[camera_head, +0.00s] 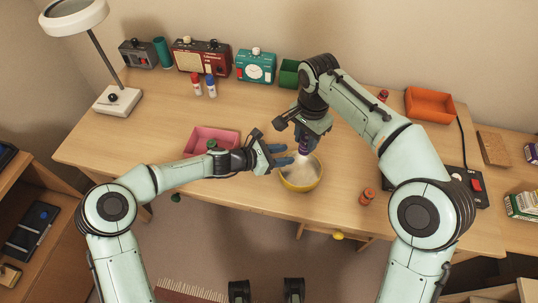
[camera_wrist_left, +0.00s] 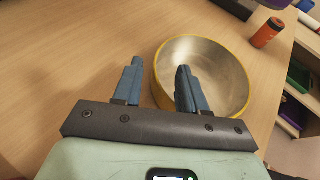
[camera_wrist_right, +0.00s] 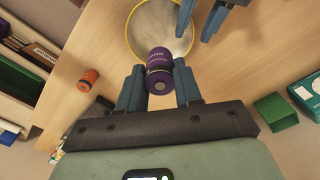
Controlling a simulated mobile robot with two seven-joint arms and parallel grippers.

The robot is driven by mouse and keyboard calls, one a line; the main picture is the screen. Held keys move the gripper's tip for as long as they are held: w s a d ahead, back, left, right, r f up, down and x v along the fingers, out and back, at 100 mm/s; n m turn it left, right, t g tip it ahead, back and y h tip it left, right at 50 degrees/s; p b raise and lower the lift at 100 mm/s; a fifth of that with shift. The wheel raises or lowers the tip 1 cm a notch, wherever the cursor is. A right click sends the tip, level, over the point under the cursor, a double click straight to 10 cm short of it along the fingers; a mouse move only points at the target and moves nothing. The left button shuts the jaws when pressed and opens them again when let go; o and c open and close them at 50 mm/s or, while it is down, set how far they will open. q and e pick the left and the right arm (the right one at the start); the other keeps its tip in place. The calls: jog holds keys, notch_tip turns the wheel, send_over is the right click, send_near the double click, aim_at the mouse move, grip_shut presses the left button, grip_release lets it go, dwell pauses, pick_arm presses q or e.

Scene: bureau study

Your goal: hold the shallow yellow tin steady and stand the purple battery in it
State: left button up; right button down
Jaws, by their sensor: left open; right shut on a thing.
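The shallow yellow tin (camera_head: 301,187) stands on the desk near its front edge, silvery inside and looking empty. My left gripper (camera_head: 284,154) is open at the tin's left rim. In the left wrist view one finger of it (camera_wrist_left: 155,82) overlaps the wall of the tin (camera_wrist_left: 244,92), the other is outside; I cannot tell whether they touch it. My right gripper (camera_wrist_right: 160,88) is shut on the purple battery (camera_wrist_right: 160,60), pointing down. The battery (camera_head: 304,148) is above the far part of the tin; its lower end appears clear of the tin floor.
A pink tray (camera_head: 205,134) lies left of the tin. An orange cylinder (camera_head: 367,196) stands to its right. An orange bin (camera_head: 430,105), a power strip with a red switch (camera_head: 475,185), a lamp (camera_head: 118,101) and radios (camera_head: 203,60) are farther off.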

pick_arm(q)
jog(key=shift+x, duration=0.85)
grip_shut()
pick_arm(e)
jog(key=shift+s+a, duration=0.1)
pick_arm(q)
jog(key=shift+a+f, duration=0.1)
pick_arm(e)
jog(key=shift+s+a, duration=0.45)
jog(key=shift+a, duration=0.05)
pick_arm(q)
jog(key=shift+f, duration=0.1)
pick_arm(e)
jog(key=shift+f, duration=0.15)
